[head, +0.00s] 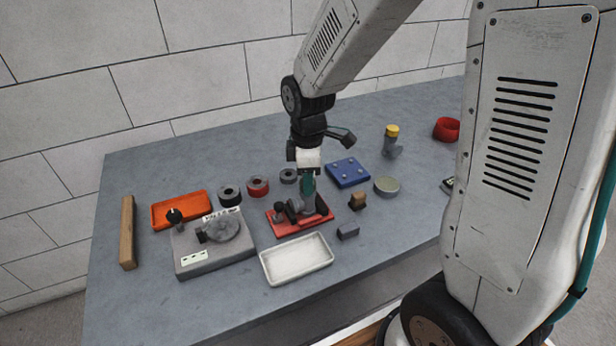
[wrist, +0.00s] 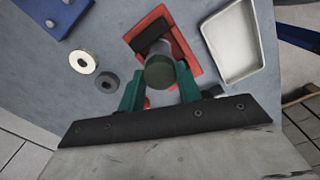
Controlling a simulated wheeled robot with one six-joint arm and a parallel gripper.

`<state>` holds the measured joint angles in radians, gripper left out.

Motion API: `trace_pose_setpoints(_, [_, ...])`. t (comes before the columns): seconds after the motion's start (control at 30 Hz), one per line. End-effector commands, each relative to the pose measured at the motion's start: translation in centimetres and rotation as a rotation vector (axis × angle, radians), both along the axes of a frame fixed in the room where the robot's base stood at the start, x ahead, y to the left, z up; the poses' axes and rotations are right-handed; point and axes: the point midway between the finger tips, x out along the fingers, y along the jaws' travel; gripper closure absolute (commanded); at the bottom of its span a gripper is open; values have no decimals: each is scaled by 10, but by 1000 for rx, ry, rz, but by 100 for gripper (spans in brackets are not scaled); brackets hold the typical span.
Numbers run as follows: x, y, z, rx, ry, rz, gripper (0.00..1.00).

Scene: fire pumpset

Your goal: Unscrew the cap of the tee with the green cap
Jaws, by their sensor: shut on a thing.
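The tee with the green cap is a grey fitting (head: 309,209) on a red base (head: 325,217), near the middle of the bench. The dark green round cap (wrist: 160,73) shows from above in the wrist view, with the grey tee body (wrist: 181,48) behind it. My gripper (head: 307,187) points down over the tee. In the wrist view its green fingers (wrist: 160,80) are on both sides of the cap and shut on it. The fingers hide most of the cap in the head view. I cannot tell whether the cap is loose on its thread.
A white tray (head: 277,271) lies just in front of the red base. Several rings (head: 258,187) lie behind left. A yellow-capped fitting (head: 392,137) stands at back right.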

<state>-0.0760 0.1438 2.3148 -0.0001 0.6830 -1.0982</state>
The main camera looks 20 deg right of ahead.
Motion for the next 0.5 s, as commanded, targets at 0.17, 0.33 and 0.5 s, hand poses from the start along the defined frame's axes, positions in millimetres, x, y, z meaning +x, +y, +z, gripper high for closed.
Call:
trace_pose_setpoints(0.17, [0,0,0,0,0,12,93])
trace_pose_setpoints(0.33, [0,0,0,0,0,202,93])
trace_pose_setpoints(0.5, [0,0,0,0,0,375,93])
